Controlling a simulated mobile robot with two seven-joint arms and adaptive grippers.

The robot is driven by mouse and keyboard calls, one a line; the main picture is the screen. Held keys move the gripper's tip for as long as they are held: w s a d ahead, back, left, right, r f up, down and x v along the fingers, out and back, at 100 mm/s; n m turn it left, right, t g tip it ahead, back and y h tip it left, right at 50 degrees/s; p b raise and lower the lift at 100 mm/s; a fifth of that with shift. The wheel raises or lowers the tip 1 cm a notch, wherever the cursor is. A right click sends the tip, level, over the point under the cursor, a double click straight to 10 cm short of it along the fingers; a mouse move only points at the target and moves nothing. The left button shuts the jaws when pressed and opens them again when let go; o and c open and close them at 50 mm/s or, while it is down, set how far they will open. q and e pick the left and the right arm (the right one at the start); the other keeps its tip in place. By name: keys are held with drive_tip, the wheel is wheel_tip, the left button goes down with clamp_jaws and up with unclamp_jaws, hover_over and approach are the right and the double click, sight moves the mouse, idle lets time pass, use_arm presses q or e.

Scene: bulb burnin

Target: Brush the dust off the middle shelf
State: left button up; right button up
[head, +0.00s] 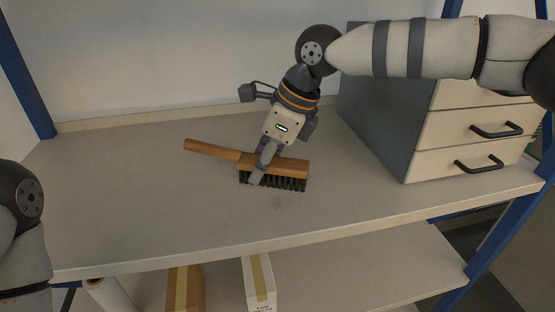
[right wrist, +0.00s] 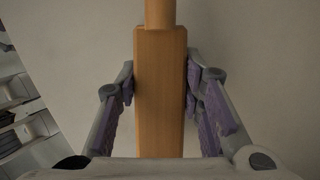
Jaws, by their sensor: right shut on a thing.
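A wooden hand brush (head: 285,166) with dark bristles is over the middle shelf (head: 120,215) in the head view. Its handle points left. My right gripper (head: 262,172) is shut on the brush's wooden block, and the right wrist view shows the block (right wrist: 160,90) between the two fingers. The bristles point down at the shelf; I cannot tell for certain whether they touch it. A faint darker patch (head: 280,203) that may be dust shows on the shelf just in front of the bristles. My left arm shows at the left edge, but its gripper is out of view.
A grey drawer unit (head: 440,160) with black handles stands on the shelf at the right. Blue posts (head: 25,85) frame the rack. On the lower shelf are a brown box (head: 184,290), a white box (head: 258,285) and a white roll (head: 108,295). The shelf's left part is clear.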

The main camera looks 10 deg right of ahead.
sight(308, 166)
drive_tip(key=shift+s+a+f, duration=0.1)
drive_tip(key=shift+a, duration=1)
drive_tip(key=shift+a+f, duration=0.1)
drive_tip(key=shift+a, duration=1.05)
drive_tip(key=shift+s+r, duration=0.15)
drive_tip(key=shift+s, duration=0.75)
drive_tip(key=shift+w+d, duration=0.2)
drive_tip(key=shift+d, duration=5.7)
drive_tip(key=shift+s, duration=0.8)
drive_tip(key=shift+s+a, duration=0.15)
drive_tip(key=shift+a, duration=2.75)
drive_tip(key=shift+s+a, duration=0.15)
drive_tip(key=shift+a, duration=2.75)
drive_tip(key=shift+s, duration=0.7)
drive_tip(key=shift+s+d, duration=0.15)
drive_tip(key=shift+d, duration=3.8)
drive_tip(key=shift+w+d, duration=0.15)
drive_tip(key=shift+d, duration=0.8)
drive_tip(key=shift+w+d, duration=0.1)
drive_tip(key=shift+d, duration=0.85)
